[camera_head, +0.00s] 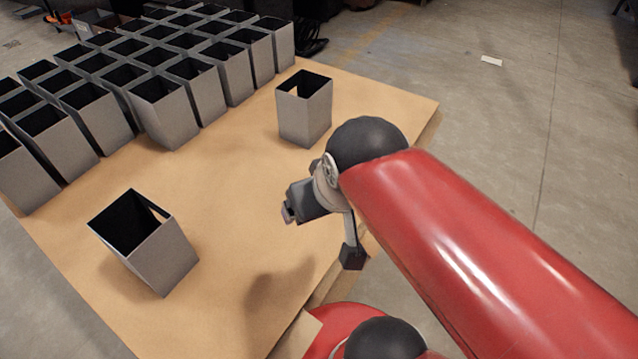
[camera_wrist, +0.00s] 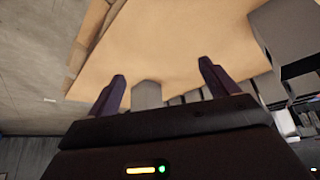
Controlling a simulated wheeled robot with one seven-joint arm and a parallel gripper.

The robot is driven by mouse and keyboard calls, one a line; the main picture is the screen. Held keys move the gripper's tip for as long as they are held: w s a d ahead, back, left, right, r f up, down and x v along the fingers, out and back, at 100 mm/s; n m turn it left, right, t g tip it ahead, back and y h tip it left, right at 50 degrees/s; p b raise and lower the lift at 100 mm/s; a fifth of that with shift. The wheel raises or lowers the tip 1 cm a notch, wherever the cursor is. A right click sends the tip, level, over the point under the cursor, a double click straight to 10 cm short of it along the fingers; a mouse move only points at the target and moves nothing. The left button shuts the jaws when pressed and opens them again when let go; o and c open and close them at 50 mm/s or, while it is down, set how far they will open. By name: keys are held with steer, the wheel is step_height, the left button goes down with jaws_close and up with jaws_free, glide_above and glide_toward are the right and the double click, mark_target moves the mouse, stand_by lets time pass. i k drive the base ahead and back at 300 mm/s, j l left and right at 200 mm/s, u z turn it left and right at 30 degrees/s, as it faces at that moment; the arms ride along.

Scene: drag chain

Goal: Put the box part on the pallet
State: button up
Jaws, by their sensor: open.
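Two grey, open-topped box parts stand apart from the rest on the tan pallet top (camera_head: 230,215). One, the near box (camera_head: 160,258), is at the front left; the other, the far box (camera_head: 305,118), is near the back right edge. My gripper (camera_head: 288,212) is above the pallet's right side, between these two boxes and touching neither. In the wrist view my gripper (camera_wrist: 163,75) has its two fingers spread with nothing held. A grey box (camera_wrist: 147,95) shows beyond and between the fingers, and its lower part is hidden by the gripper body.
Several grey boxes (camera_head: 165,105) stand in close rows along the pallet's back left. The middle of the pallet top is bare. My red arm covers part of the pallet's right edge. Bare concrete floor (camera_head: 540,150) lies to the right.

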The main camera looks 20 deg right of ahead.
mark_target(122, 173)
steer(key=i+l, duration=0.15)
steer(key=l, duration=0.25)
steer(key=i+l, duration=0.1)
steer(key=l, duration=0.35)
steer(key=i+l+u, duration=0.1)
steer(key=l, duration=0.3)
steer(key=l+u, duration=0.2)
steer(key=u, duration=1.25)
steer(key=i+l, duration=0.05)
